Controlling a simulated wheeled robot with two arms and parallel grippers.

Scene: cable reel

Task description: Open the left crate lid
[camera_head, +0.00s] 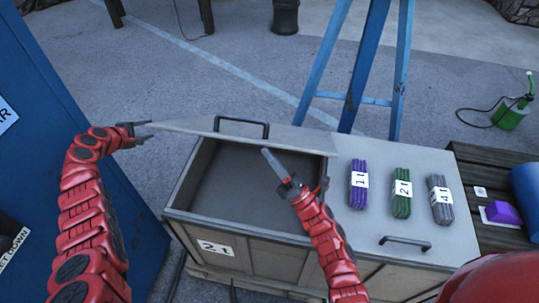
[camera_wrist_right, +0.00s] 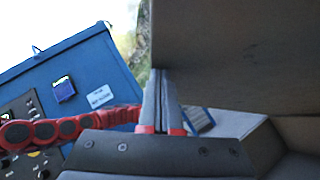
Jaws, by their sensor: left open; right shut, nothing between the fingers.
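The grey crate (camera_head: 268,262) stands in the middle of the head view, its left compartment uncovered and empty-looking inside. The left crate lid (camera_head: 290,137) is raised at the compartment's far side, its black handle (camera_head: 241,126) along the top; its exact tilt is hard to tell. A broad panel, apparently its underside, fills the upper right of the right wrist view (camera_wrist_right: 240,60). My left gripper (camera_head: 149,130) is open and empty beside the lid's left corner; contact is unclear. My right gripper (camera_head: 268,156) is shut and empty over the compartment, near the raised lid; it also shows in the wrist view (camera_wrist_right: 160,90).
The right lid (camera_head: 370,222) is closed, with purple (camera_head: 359,190), green (camera_head: 402,202) and grey (camera_head: 441,210) bundles on it. A blue stand (camera_head: 353,100) rises behind. A blue cabinet (camera_head: 80,110) stands left. A dark slatted surface (camera_head: 490,163) is at right.

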